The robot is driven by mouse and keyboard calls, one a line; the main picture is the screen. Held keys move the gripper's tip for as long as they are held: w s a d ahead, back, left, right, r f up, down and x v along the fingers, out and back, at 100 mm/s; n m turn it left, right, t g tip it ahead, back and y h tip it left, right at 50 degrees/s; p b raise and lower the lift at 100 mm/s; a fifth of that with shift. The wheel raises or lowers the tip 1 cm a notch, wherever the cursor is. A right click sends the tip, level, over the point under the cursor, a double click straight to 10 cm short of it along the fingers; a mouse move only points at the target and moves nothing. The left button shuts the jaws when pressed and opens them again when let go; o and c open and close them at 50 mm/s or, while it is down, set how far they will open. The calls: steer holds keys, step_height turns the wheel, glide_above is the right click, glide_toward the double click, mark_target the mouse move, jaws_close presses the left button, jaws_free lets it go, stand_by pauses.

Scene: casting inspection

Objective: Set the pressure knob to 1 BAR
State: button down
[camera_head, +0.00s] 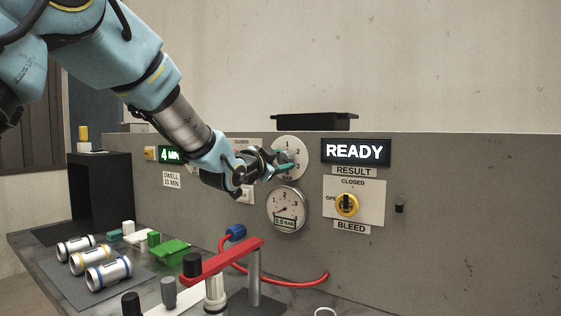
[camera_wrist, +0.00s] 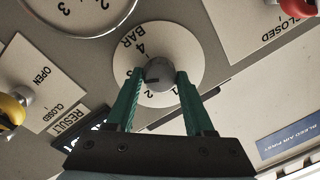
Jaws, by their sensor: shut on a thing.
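The pressure knob (camera_wrist: 160,73) is a grey round knob at the middle of a white round dial plate (camera_wrist: 187,45) marked with numbers and BAR. My gripper (camera_wrist: 159,77) has its two green fingers on either side of the knob, shut on it. In the wrist view a dark mark on the knob points toward the left finger, between the 4 and the 2; the number there is hidden. In the head view my gripper (camera_head: 284,166) covers the knob, and the dial plate (camera_head: 289,144) shows behind it. A gauge (camera_head: 287,222) below displays 0.0 BAR.
A READY display (camera_head: 356,151) and a yellow bleed knob (camera_head: 347,204) are right of the dial. A red valve knob (camera_wrist: 296,8) is in the wrist view's corner. A red clamp arm (camera_head: 222,262), red hose (camera_head: 290,283) and several metal cylinders (camera_head: 108,274) occupy the bench below.

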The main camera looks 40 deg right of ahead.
steer(key=shift+n, duration=0.4)
steer(key=n, duration=0.4)
steer(key=shift+n+b, duration=0.3)
steer(key=shift+b, duration=0.1)
steer(key=n+p, duration=0.1)
steer(key=n, duration=0.2)
steer(key=n+p, duration=0.1)
steer(key=n, duration=0.2)
steer(key=shift+w+r+g+y, duration=0.1)
steer(key=shift+r+g+y, duration=0.1)
steer(key=shift+g+y, duration=0.15)
steer(key=n+p, duration=0.3)
steer(key=n, duration=0.3)
steer(key=shift+g+p, duration=0.35)
steer(key=shift+p, duration=0.05)
steer(key=n+p, duration=0.2)
steer(key=n, duration=0.3)
steer(key=shift+n+p, duration=0.3)
steer(key=shift+c, duration=1.4)
jaws_free()
steer(key=shift+f, duration=0.1)
